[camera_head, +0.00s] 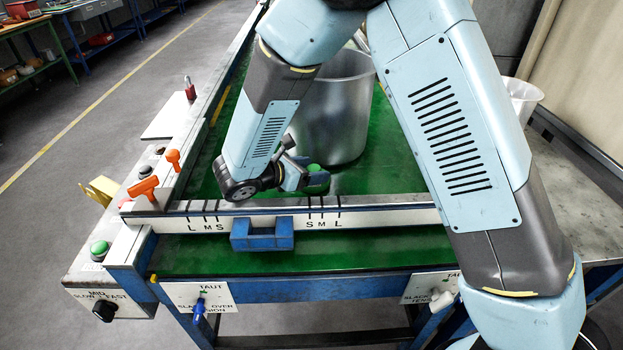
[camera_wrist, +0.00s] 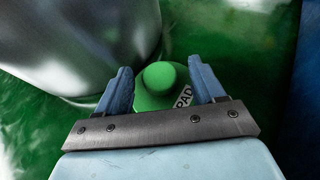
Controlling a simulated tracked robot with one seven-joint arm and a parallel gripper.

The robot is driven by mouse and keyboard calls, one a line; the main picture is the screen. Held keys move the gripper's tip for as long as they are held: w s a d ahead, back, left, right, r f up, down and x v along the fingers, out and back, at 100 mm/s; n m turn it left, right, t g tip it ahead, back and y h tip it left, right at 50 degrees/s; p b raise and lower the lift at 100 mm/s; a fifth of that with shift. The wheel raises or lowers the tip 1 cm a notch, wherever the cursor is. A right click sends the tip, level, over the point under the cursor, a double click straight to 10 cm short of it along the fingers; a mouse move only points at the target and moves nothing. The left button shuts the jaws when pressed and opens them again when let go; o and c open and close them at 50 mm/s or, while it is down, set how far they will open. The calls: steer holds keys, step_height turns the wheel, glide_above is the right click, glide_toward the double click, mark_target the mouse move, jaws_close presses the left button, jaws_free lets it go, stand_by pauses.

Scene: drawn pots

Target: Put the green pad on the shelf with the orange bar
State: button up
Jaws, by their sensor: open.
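The green pad (camera_wrist: 160,78), with a round green knob and the letters PAD on its base, sits on the green belt. It is mostly hidden behind my gripper in the head view (camera_head: 314,167). My gripper (camera_wrist: 158,70) is open, with one blue finger on each side of the knob and a gap visible on both sides. In the head view my gripper (camera_head: 312,180) is low over the belt, behind the white rail. I cannot make out for certain a shelf with an orange bar.
A large metal pot (camera_head: 335,110) stands on the belt close beside my gripper. A white rail (camera_head: 375,218) marked S, M, L crosses in front, with a blue block (camera_head: 262,234) on it. Orange handles (camera_head: 143,188) stand at the left edge, near a white plate (camera_head: 170,120).

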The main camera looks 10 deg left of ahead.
steer(key=shift+w+d+f, duration=0.2)
steer(key=shift+w+d, duration=0.1)
steer(key=shift+w, duration=0.05)
steer(key=shift+c, duration=0.2)
steer(key=c, duration=1.2)
steer(key=shift+r, duration=0.15)
